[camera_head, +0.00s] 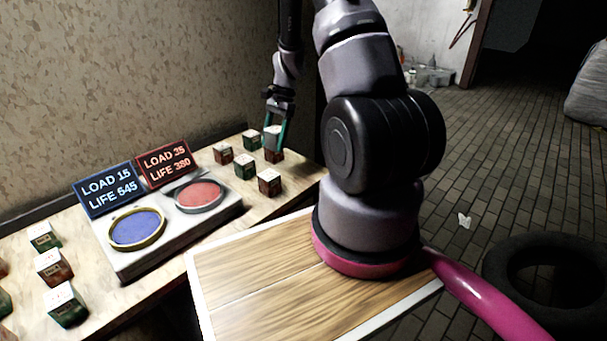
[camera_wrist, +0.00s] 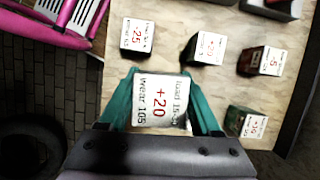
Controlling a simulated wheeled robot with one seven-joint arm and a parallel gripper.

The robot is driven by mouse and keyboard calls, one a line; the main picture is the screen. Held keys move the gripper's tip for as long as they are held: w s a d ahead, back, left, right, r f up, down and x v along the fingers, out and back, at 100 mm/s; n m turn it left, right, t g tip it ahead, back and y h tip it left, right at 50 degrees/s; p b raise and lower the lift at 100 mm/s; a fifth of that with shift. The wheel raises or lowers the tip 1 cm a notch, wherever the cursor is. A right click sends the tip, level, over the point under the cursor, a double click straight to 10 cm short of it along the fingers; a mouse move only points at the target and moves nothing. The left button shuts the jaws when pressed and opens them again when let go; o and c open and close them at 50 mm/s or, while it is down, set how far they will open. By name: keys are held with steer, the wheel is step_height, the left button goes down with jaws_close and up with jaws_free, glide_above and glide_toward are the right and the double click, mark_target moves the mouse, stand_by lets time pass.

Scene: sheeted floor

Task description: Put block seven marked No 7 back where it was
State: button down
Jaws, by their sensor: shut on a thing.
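My gripper (camera_head: 275,140) is shut on a block (camera_head: 272,131) at the far end of the long table. In the wrist view the held block (camera_wrist: 160,102) sits between the teal fingers, its white top reading "+20", "Wear 105" and a load line. No "No 7" mark is readable on it. In the head view a dark red block (camera_head: 274,156) shows just below the held one; I cannot tell whether they touch. Other blocks near it are marked "-25" (camera_wrist: 138,38), "-5" (camera_wrist: 260,62) and apparently "+10" (camera_wrist: 248,122); another (camera_wrist: 207,48) has a blurred label.
A grey console with a blue pad (camera_head: 137,229) and a red pad (camera_head: 199,195) stands mid-table. Its signs read "LOAD 15 LIFE 645" (camera_head: 109,190) and "LOAD 35 LIFE 380" (camera_head: 164,163). Several blocks (camera_head: 54,266) stand at the left. A tyre (camera_head: 545,285) lies on the floor.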

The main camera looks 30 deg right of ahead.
steer(key=s+d+m+t, duration=0.1)
steer(key=d+m+t, duration=0.2)
steer(key=d+m, duration=0.4)
steer(key=m, duration=0.3)
glide_toward(291, 174)
steer(key=shift+t, duration=0.4)
steer(key=x, duration=0.6)
steer(key=shift+s, duration=0.3)
steer(key=shift+f, duration=0.15)
steer(key=shift+c, duration=0.4)
jaws_free()
